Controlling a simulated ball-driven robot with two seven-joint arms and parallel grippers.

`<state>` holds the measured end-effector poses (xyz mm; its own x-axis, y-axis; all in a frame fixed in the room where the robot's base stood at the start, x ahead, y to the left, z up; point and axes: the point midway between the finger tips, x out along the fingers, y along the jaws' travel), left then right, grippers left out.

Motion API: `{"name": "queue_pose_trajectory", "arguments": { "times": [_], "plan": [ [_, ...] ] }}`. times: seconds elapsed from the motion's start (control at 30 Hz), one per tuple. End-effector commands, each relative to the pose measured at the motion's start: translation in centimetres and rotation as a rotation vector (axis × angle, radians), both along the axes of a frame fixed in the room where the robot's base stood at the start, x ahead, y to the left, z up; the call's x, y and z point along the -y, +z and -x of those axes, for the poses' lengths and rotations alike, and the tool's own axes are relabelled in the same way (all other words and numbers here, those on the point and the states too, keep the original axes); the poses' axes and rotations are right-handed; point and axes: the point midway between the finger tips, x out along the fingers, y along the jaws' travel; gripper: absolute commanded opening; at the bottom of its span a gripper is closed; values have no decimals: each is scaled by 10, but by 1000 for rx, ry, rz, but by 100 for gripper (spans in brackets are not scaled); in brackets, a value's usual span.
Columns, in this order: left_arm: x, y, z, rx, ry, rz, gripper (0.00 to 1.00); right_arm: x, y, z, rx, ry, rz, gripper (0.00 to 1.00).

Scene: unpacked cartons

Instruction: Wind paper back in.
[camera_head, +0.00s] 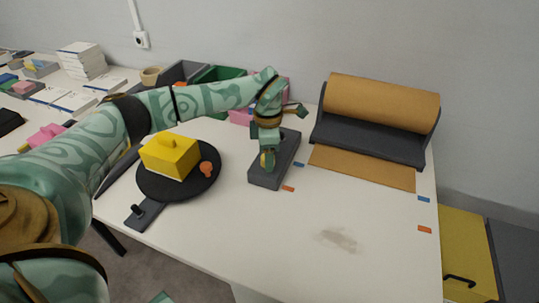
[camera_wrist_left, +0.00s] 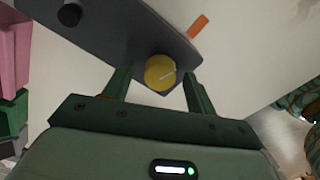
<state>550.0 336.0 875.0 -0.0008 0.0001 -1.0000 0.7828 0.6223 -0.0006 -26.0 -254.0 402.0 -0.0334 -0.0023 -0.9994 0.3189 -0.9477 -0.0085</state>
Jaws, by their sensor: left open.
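A thick roll of brown paper (camera_head: 380,103) sits in a dark dispenser (camera_head: 365,144) at the back right of the table. A flat strip of brown paper (camera_head: 362,168) sticks out from under its front edge onto the table. A dark grey control box (camera_head: 264,179) lies left of the dispenser. It carries a round yellow knob (camera_wrist_left: 160,72) with a pale line on its face.
A round black plate (camera_head: 148,186) with a yellow block (camera_head: 169,157) stands left of the box. Orange and blue tape marks lie on the table. Green and pink bins stand behind my left arm. The front right is clear apart from a smudge (camera_head: 337,239).

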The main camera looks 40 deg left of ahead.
Motion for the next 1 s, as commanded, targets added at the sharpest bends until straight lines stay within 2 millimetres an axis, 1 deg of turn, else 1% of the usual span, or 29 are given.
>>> {"name": "queue_pose_trajectory", "arguments": {
  "times": [0.23, 0.27, 0.3, 0.37, 0.4, 0.43, 0.77, 1.0],
  "plan": [
    [0, -1, 0, 0, 0, 0, 57, -2, 0, 0, 0, -1, -2, 0],
    [0, -1, 0, 0, 0, 0, 54, -2, 0, 0, 0, -1, -3, 0],
    [0, -1, 0, 0, 0, 0, 43, -3, 0, 0, 0, -1, -3, 0],
    [0, -1, 0, 0, 0, 0, 26, -3, 0, 0, 0, -1, -4, 0],
    [0, -1, 0, 0, 0, 0, 15, -3, 0, 0, 0, -1, -4, 0],
    [0, -1, 0, 0, 0, 0, 12, -3, 0, 0, 0, -1, -4, 0],
    [0, 1, 0, -1, 32, 1, 12, -3, 5, -1, 4, -1, -3, 0],
    [0, 5, 0, 2, 161, -1, 12, -3, 21, -7, 19, -1, -3, 0]
  ]
}}
